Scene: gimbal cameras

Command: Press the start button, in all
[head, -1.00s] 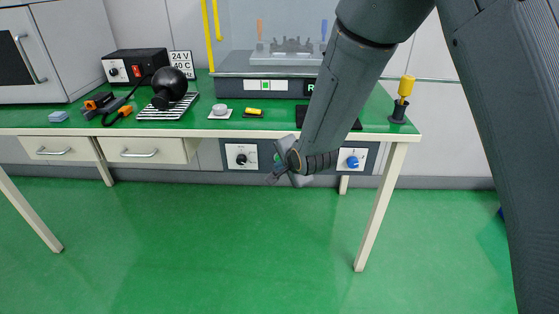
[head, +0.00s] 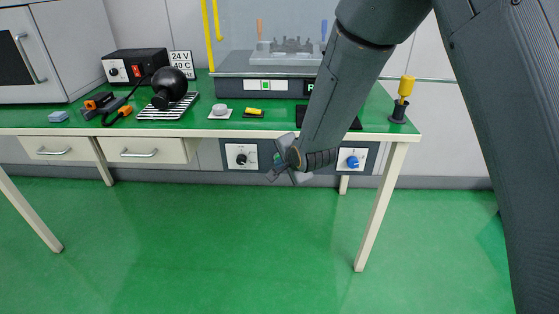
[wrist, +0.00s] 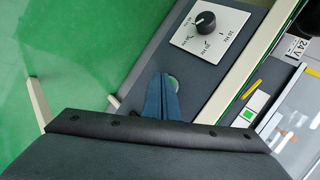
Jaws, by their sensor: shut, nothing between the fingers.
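My gripper (head: 271,178) is shut and empty in front of the panel under the table's front edge.
A black dial (head: 241,159) on a white plate sits left of my gripper, and a blue knob (head: 353,162) sits right. The green tabletop (head: 60,129) above holds several items, including a machine with a clear cover (head: 285,40). The floor in front is clear.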

